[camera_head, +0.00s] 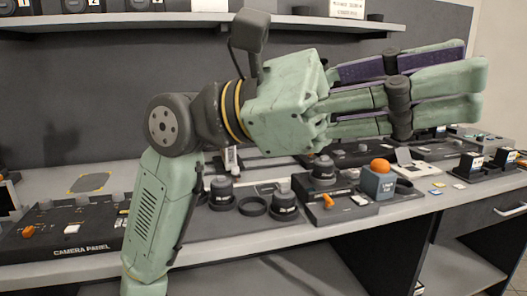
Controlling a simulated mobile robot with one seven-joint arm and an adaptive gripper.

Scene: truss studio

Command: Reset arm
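My arm reaches up from the bottom left, and its pale green gripper (448,82) points right, raised in front of the bench. Its fingers are stretched out with dark knuckles and purple inner pads. They lie close together and overlap in this view, so I cannot tell how far apart they are. I see no object between them. The gripper appears clear of the things on the bench.
The grey bench (415,205) carries a camera panel (75,243), dark round lens-like parts (222,190), a blue-grey box with an orange dome (378,180), and small dark holders (468,166). A shelf (130,20) runs above along the dark wall.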

